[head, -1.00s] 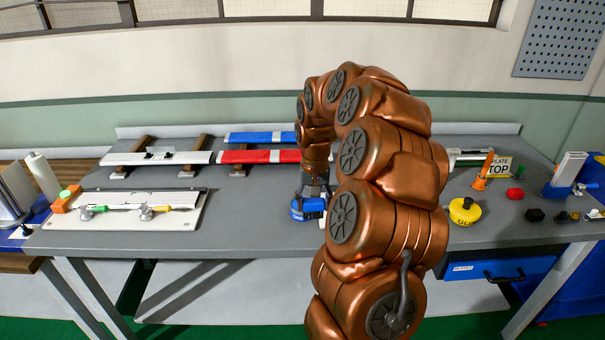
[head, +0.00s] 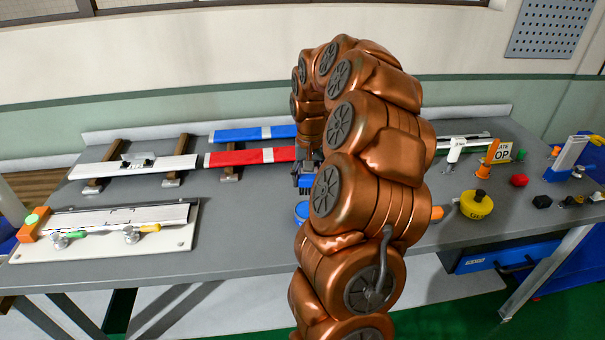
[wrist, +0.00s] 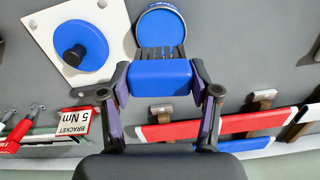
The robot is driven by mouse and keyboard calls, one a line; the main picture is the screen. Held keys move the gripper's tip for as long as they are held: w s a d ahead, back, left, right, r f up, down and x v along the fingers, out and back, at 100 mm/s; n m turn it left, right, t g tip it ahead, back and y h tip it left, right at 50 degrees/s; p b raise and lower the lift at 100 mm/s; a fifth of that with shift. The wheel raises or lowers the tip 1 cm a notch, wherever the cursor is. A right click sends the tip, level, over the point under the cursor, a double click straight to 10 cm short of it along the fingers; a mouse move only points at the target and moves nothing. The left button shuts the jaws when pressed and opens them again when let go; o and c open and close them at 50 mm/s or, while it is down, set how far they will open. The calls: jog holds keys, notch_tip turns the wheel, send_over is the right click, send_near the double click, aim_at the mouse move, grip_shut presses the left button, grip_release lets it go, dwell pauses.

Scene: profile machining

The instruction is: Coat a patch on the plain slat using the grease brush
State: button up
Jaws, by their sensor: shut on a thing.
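My gripper (wrist: 160,82) is shut on the grease brush, a blue block (wrist: 160,78) with dark bristles, held between both fingers. In the head view the brush (head: 304,184) shows partly, beside my arm. A round blue tin (wrist: 160,27) lies beyond the bristles in the wrist view; in the head view the tin (head: 301,212) is mostly hidden by my arm. Whether bristles and tin touch is unclear. A plain white slat (head: 105,168) lies on wooden supports at the left, apart from the brush, with a small metal fitting on it.
A red slat (head: 235,158) and a blue slat (head: 228,136), each with a pale band, lie right of the white one. A pale board (head: 180,238) with tools lies front left. A yellow pot (head: 476,206) stands right. Bare bench lies between board and tin.

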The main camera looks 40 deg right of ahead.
aim_at(308, 192)
jog(key=shift+f, duration=2.95)
jog(key=shift+a+f+b, duration=0.1)
jog(key=shift+f+b, duration=0.4)
jog(key=shift+b, duration=0.05)
jog(key=shift+f+b, duration=0.1)
jog(key=shift+b, duration=0.4)
dwell(1.4)
jog(key=shift+w+r, duration=0.1)
jog(key=shift+r, duration=3.5)
